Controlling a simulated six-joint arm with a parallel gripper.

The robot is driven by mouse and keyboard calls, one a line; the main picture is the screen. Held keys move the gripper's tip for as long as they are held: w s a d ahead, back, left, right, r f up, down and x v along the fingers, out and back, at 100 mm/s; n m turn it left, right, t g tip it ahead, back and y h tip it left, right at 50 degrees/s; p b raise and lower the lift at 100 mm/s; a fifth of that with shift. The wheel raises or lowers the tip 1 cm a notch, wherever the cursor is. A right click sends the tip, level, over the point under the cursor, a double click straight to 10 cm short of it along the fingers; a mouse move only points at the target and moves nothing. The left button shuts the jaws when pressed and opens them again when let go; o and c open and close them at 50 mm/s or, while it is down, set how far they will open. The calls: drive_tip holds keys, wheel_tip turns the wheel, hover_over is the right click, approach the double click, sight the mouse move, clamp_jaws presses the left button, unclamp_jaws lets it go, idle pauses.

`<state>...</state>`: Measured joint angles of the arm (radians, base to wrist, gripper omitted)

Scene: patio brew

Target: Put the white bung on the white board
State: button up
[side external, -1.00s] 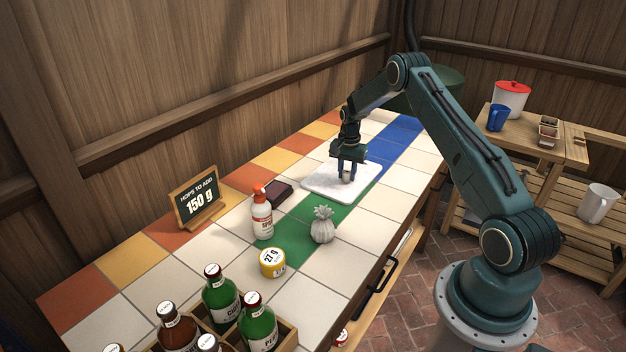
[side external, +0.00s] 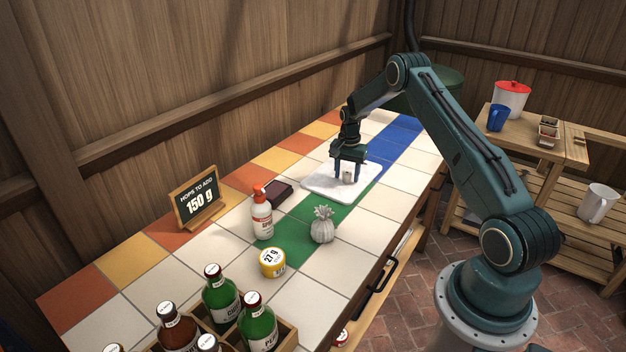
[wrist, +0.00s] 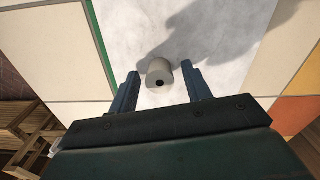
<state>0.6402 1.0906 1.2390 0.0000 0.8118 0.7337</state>
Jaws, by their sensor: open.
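In the side view the bung (side external: 348,177) shows between the fingers, on the white board (side external: 320,184). My gripper (wrist: 162,88) is open, with one finger on each side of the bung and a gap to each. In the side view my gripper (side external: 349,180) is low over the board.
A crate of bottles (side external: 288,338) is at the front. The blue tiles (side external: 395,140) beyond the board are clear.

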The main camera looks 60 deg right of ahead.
sight(346, 173)
wheel_tip(346, 173, up, 12)
idle(0.6)
idle(0.5)
drive_tip(key=s+a+r+n+t, duration=0.1)
drive_tip(key=s+a+r+n, duration=0.25)
drive_tip(key=a+r, duration=0.65)
drive_tip(key=s+a+r+n+t, duration=0.1)
drive_tip(key=s+a+r+n, duration=0.25)
drive_tip(key=a+r, duration=0.75)
drive_tip(key=s+a+n+t, duration=0.1)
drive_tip(key=s+a+n, duration=0.3)
drive_tip(key=s+a, duration=0.3)
drive_tip(key=s+a+n+t, duration=0.2)
drive_tip(key=s+a+n, duration=0.2)
drive_tip(key=s, duration=1.1)
drive_tip(key=a, duration=0.3)
drive_tip(key=shift+r+n+t, duration=0.25)
drive_tip(key=shift+n+t, duration=0.05)
drive_tip(key=shift+n, duration=0.1)
